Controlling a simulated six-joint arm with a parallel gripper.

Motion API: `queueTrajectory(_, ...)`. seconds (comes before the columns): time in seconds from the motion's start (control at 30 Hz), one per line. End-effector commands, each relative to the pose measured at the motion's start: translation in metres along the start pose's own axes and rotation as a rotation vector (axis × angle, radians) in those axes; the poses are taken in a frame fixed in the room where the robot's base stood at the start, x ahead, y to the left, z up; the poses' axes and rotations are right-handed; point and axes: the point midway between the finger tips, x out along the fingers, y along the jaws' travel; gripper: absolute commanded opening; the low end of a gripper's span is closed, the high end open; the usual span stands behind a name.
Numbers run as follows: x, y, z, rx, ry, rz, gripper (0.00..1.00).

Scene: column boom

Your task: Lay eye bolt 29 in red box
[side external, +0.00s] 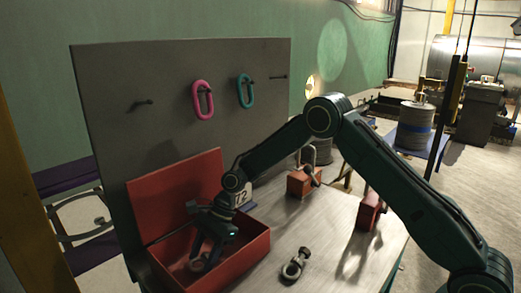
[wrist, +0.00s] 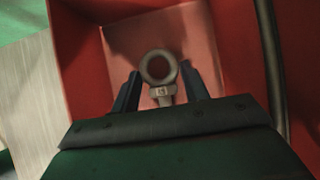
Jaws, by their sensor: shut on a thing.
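The red box (side external: 245,262) stands open on the table, its lid raised at the back; its walls also surround the view in the wrist view (wrist: 84,55). My gripper (side external: 203,256) reaches down inside the box. In the wrist view its two dark fingers (wrist: 161,76) are shut on a grey eye bolt (wrist: 161,92), with the ring pointing away from the gripper. A small label shows on the bolt, too small to read. The box floor lies beyond the ring; I cannot tell whether the bolt touches it.
Another eye bolt (side external: 296,264) lies on the table (side external: 322,222) right of the box. Orange padlock-like blocks (side external: 302,182) stand further back. A grey panel (side external: 130,90) behind carries a pink link (side external: 195,101) and a teal link (side external: 240,91) on pegs.

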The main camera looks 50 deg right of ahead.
Motion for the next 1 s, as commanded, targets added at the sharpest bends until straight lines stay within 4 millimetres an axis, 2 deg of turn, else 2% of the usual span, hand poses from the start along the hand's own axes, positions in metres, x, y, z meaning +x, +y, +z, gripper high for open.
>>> queueTrajectory(0.47, 0.0047, -0.0001, -0.0029, -0.002, -0.001, 0.0, 0.19)
queueTrajectory(0.5, 0.0053, 0.0001, -0.0034, -0.001, 0.0, 0.0, 0.47)
queueTrajectory(0.6, 0.005, 0.0, -0.0033, -0.001, 0.0, 0.0, 0.67)
queueTrajectory(1.0, 0.0028, -0.0002, -0.0018, -0.002, 0.0, -0.001, 0.67)
